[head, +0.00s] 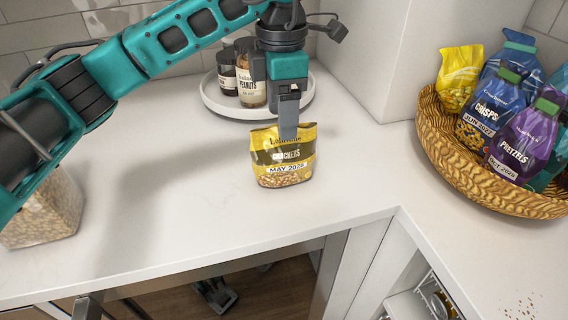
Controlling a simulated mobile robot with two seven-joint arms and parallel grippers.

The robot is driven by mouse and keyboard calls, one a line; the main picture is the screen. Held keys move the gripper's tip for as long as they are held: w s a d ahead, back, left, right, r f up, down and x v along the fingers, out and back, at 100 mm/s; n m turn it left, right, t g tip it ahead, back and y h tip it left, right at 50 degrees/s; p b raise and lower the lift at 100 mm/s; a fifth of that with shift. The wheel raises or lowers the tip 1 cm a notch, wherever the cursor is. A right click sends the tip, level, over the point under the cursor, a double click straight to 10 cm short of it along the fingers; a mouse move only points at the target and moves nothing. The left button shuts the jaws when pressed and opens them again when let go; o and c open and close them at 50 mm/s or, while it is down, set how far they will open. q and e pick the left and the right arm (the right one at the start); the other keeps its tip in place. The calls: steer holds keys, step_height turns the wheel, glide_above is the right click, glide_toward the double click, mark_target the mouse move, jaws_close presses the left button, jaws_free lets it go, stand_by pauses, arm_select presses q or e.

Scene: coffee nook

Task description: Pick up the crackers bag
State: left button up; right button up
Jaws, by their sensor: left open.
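The crackers bag (284,168) is a yellow-gold bag with a dark label and a white "MAY 2026" strip. It stands upright on the white counter, near the inner corner. My left gripper (289,132) points down from above, and its finger overlaps the bag's top edge in the head view. The gripper is open. The finger seen from this side hides the other one, so I cannot tell whether they straddle the bag or touch it.
A round white tray (212,97) with jars, one a peanuts jar (250,85), stands behind the bag. A wicker basket (450,158) of snack bags is at right. A clear container (45,212) stands at left. The counter (190,215) around the bag is clear.

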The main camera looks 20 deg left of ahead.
mark_target(284, 152)
arm_select(q)
step_height(284, 152, down, 6)
steer(key=shift+d+r, duration=0.1)
steer(key=shift+r, duration=0.05)
stand_by(0.3)
jaws_close()
stand_by(0.4)
